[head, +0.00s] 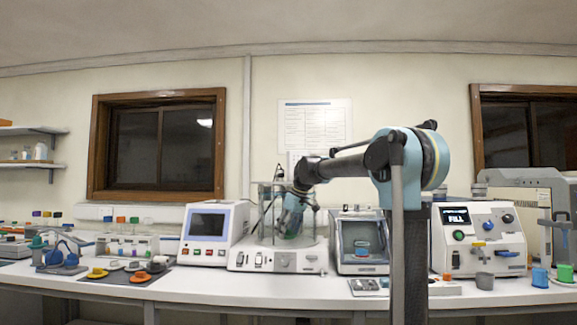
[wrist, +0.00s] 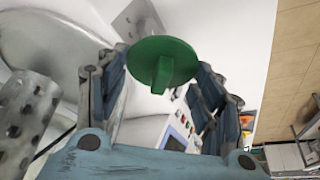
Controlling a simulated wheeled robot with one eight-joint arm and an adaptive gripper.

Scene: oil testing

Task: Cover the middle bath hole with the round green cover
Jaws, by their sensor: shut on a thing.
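My gripper (head: 291,232) is over the glass bath (head: 265,225) on the white bench unit in the head view. In the wrist view my gripper (wrist: 165,80) is shut on the round green cover (wrist: 178,50), a flat disc with a raised grip bar. The cover is tilted and held between the two fingertips. In the head view only a bit of green (head: 290,236) shows below the fingers. The bath's holes, including the middle one, cannot be made out clearly in either view.
A perforated metal cylinder (wrist: 25,118) stands close by at the left in the wrist view. A screen instrument (head: 208,233) is left of the bath, and a boxy glass-front device (head: 361,242) is right. A dark mat (head: 112,281) holds yellow, white and orange covers.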

